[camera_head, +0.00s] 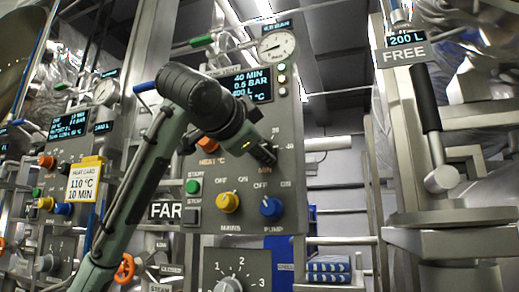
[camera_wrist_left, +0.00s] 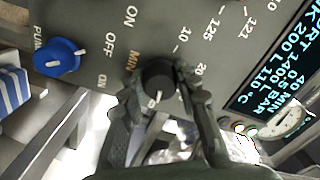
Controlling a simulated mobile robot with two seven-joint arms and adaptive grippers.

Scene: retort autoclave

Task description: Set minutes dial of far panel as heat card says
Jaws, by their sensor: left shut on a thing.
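The far panel (camera_head: 285,190) has a FAR plate and a display (camera_head: 249,85) reading 40 MIN and 0.5 BAR; the wrist view's display (camera_wrist_left: 275,80) also shows 40 MIN and 110 °C. The yellow-topped heat card (camera_head: 84,182) reads 110 °C, 10 MIN. The minutes dial (camera_wrist_left: 158,78) is a dark round knob with a white mark and 10 and 20 printed beside it. My left gripper (camera_wrist_left: 160,88) is shut on this dial, one finger on each side. In the head view my left gripper (camera_head: 254,146) mostly hides the dial. My right gripper is not in view.
A yellow MAINS knob (camera_head: 228,202) and a blue PUMP knob (camera_head: 271,208) sit below the dial. My left arm hides part of the orange HEAT knob (camera_head: 208,144). A pressure gauge (camera_head: 277,46) is above. A black-handled lever (camera_head: 427,110) stands at right under a FREE sign.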

